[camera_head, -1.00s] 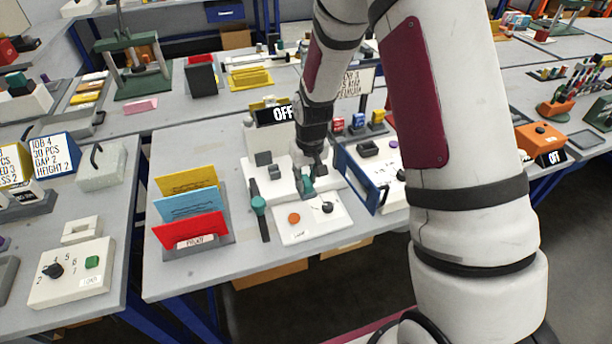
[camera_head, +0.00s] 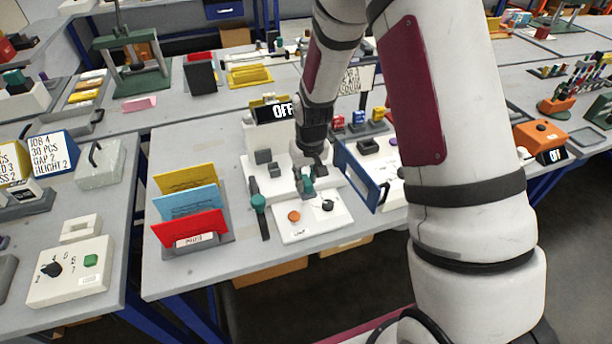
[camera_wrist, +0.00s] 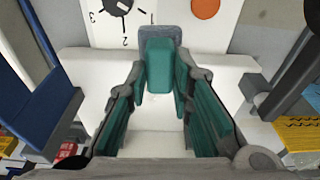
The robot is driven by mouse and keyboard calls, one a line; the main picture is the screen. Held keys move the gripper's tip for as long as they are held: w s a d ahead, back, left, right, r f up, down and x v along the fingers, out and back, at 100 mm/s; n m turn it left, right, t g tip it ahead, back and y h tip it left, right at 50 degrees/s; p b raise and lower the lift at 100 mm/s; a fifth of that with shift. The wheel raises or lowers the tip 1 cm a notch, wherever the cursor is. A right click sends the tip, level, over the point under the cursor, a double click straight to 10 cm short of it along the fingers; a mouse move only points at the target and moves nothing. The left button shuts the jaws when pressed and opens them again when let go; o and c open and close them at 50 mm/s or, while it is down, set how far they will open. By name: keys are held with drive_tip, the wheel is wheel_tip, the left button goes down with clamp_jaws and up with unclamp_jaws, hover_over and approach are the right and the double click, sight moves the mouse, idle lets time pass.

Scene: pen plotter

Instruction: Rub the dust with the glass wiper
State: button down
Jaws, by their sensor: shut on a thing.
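My gripper (camera_wrist: 160,85) is shut on a teal block with a grey pad, which looks like the glass wiper (camera_wrist: 159,62). One fingertip lies on each side of it. In the head view my gripper (camera_head: 305,182) is low over the white plotter (camera_head: 270,183), just behind the control panel (camera_head: 313,217). The wiper's grey end points toward the panel in the wrist view. I cannot tell whether its underside touches the white surface. I cannot make out the dust; my fingers and the wiper hide part of the surface.
A teal-headed dark lever (camera_head: 261,215) stands left of the panel. Yellow, blue and red folders (camera_head: 190,225) stand at the left.

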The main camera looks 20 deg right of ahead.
drive_tip(key=shift+f, duration=0.5)
drive_tip(key=shift+w+b, duration=1.15)
drive_tip(key=shift+w, duration=0.75)
drive_tip(key=shift+w+f+b, duration=0.1)
drive_tip(key=shift+w+b, duration=0.7)
drive_tip(key=shift+w, duration=0.45)
drive_tip(key=shift+w+b, duration=1.3)
drive_tip(key=shift+w, duration=0.9)
drive_tip(key=shift+s, duration=0.15)
drive_tip(key=shift+s+p, duration=1.85)
drive_tip(key=shift+s, duration=1.4)
drive_tip(key=shift+s+p, duration=1)
drive_tip(key=shift+s, duration=1.1)
